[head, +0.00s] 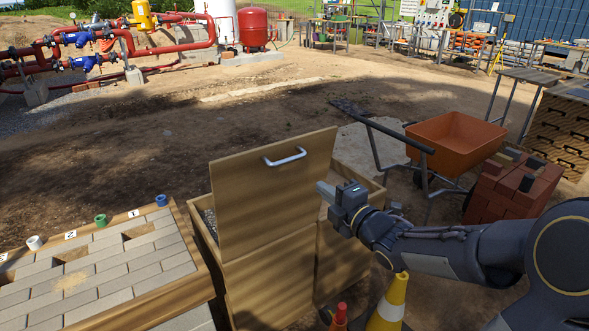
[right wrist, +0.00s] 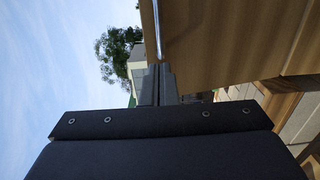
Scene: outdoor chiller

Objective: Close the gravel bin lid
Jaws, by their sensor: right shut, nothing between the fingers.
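The gravel bin (head: 268,290) is a wooden box in the middle foreground of the head view. Its wooden lid (head: 262,205) stands up steeply, so the bin is open. A metal bar handle (head: 285,157) is near the lid's top edge. A little grey gravel (head: 208,217) shows left of the lid; the rest is hidden. My right gripper (head: 323,189) is shut and empty at the lid's right edge. In the right wrist view, its fingertips (right wrist: 160,72) are close beside the lid (right wrist: 225,40) and the handle (right wrist: 157,28); I cannot tell whether they touch. My left gripper is out of view.
A paver-topped table (head: 95,275) with coloured cups stands at left. An orange wheelbarrow (head: 455,140) and a red brick stack (head: 510,190) are at right. A traffic cone (head: 390,302) stands below my right arm. Open dirt ground lies behind the bin.

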